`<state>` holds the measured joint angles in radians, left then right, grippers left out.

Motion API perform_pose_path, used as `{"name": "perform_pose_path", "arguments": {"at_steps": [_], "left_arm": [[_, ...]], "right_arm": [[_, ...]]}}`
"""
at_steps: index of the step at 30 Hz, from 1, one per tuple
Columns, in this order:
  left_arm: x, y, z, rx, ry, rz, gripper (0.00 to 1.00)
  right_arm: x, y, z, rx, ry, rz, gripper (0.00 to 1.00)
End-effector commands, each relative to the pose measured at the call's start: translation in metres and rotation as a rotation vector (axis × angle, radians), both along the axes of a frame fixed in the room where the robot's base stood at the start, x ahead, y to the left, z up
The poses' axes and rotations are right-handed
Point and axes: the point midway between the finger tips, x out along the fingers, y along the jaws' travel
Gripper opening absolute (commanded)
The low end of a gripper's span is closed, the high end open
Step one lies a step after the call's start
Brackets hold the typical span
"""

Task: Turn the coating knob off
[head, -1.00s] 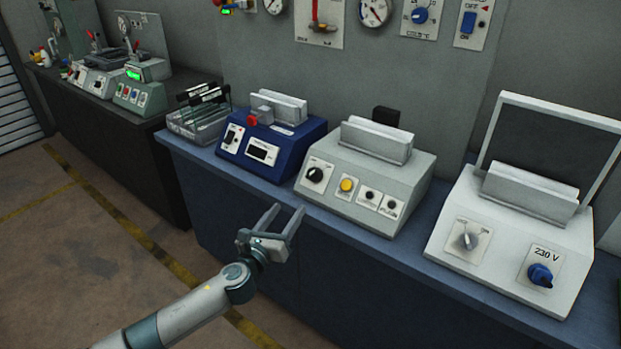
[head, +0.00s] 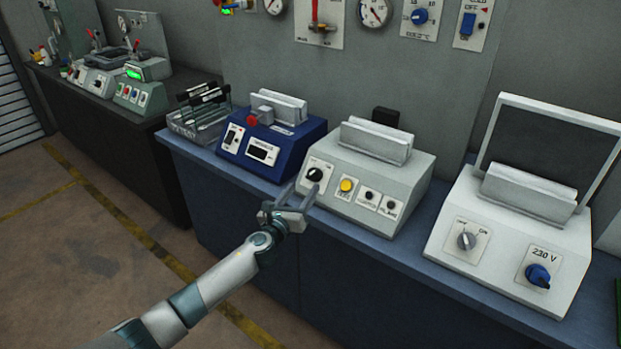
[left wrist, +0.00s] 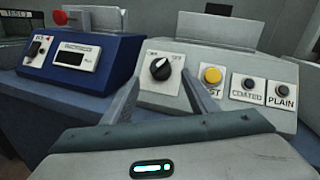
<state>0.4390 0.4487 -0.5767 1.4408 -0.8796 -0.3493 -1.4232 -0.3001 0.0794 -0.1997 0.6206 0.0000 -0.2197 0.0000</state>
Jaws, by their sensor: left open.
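A round black knob (head: 314,174) sits on a white plate at the left of the sloped front of a light grey machine (head: 410,190). The same knob (left wrist: 160,67) shows in the left wrist view with a white pointer mark; I cannot read the labels above it. My left gripper (head: 304,190) is open and empty in front of this knob. In the left wrist view its two fingers (left wrist: 160,88) point at the knob, one on each side below it. I cannot tell whether they touch the panel. My right gripper is out of view.
A yellow button (head: 347,186) and two dark buttons, labelled COATED (left wrist: 248,84) and PLAIN (left wrist: 284,91), sit right of the knob. A blue machine (head: 272,146) stands to the left. A white machine (head: 515,240) with a grey knob and a blue knob stands to the right.

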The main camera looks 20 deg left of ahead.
Motion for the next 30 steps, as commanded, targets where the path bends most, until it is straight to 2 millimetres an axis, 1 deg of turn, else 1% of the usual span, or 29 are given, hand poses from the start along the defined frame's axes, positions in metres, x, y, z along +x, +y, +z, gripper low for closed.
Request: {"name": "perform_pose_path", "arguments": {"at_steps": [1,6,12,18,28,29,30], "left_arm": [[0.009,-0.001,0.001,-0.001,0.000,0.002,0.53],[0.035,-0.004,-0.001,-0.003,0.001,0.001,0.53],[0.059,-0.006,-0.001,-0.002,0.000,0.001,0.53],[0.070,-0.007,0.000,-0.001,0.000,0.000,0.53],[0.072,-0.007,0.000,-0.001,0.001,0.000,0.53],[0.072,-0.007,0.000,-0.001,0.001,0.000,0.51],[0.072,-0.007,0.000,-0.001,0.001,0.000,0.41]], "right_arm": [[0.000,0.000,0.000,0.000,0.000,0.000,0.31],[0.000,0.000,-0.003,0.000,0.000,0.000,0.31],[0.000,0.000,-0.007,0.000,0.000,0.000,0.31],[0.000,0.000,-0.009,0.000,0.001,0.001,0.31],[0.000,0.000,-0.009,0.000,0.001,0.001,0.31],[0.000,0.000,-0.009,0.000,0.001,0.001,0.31],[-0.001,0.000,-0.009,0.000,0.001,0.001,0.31]]}}
